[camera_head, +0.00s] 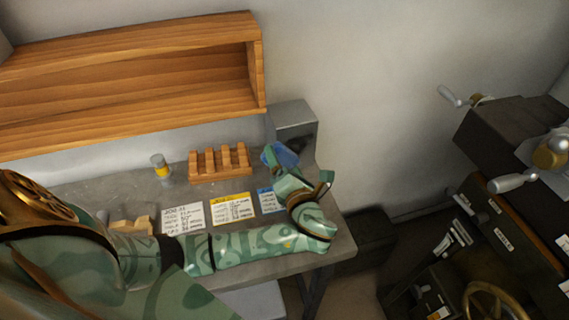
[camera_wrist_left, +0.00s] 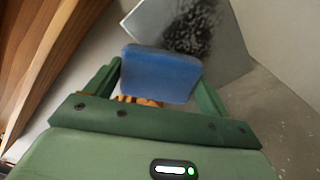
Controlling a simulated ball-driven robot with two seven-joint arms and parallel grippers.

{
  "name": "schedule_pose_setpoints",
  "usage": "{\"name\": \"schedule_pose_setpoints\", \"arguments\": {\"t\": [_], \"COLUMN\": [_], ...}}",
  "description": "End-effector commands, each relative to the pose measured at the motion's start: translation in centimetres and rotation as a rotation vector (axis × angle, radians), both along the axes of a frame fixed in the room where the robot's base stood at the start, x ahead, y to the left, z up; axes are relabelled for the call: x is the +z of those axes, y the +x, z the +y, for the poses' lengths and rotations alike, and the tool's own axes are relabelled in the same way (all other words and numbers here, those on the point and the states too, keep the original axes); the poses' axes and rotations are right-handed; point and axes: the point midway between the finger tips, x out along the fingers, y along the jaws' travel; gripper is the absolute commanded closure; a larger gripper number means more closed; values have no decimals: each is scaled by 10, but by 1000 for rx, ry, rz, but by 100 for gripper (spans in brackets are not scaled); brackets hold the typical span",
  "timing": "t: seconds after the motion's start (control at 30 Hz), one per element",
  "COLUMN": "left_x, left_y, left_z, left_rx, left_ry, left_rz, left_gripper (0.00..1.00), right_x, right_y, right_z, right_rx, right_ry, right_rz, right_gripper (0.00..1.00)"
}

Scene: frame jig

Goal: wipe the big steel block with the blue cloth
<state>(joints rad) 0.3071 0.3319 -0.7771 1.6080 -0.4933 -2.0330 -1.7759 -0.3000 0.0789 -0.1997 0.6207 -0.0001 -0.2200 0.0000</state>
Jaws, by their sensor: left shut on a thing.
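The big steel block (camera_head: 291,112) stands at the back right of the bench, against the wall. In the left wrist view the steel block (camera_wrist_left: 147,17) is pale grey with a dark, speckled smudge (camera_wrist_left: 192,30) on its face. My left gripper (camera_head: 277,166) is at the front of the block, shut on the blue cloth (camera_head: 286,154). The cloth (camera_wrist_left: 160,73) fills the space between the fingers in the left wrist view and overlaps the lower edge of the block there. I cannot tell whether it touches the block. My right gripper is not in view.
A slotted wooden rack (camera_head: 221,176) and a small jar with a yellow band (camera_head: 160,167) stand left of the block. Labelled cards (camera_head: 232,208) lie in front. A wooden shelf (camera_head: 130,125) hangs above. Dark machinery (camera_head: 520,150) with handles stands at the right.

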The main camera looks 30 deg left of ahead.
Motion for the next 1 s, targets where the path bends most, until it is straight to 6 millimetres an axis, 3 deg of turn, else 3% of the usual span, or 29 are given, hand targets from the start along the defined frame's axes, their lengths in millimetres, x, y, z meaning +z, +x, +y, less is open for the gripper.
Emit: {"name": "schedule_pose_setpoints", "arguments": {"t": [0.67, 1.0], "left_x": [1, 0], "left_y": [8, 27], "left_z": [11, -6], "left_rx": [1, 1], "left_ry": [0, -1], "left_rz": [-1, 0], "left_gripper": [37, 37], "right_x": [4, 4], "right_y": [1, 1], "right_z": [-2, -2], "right_rx": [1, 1], "right_ry": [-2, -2], "right_rz": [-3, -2], "right_gripper": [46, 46]}}
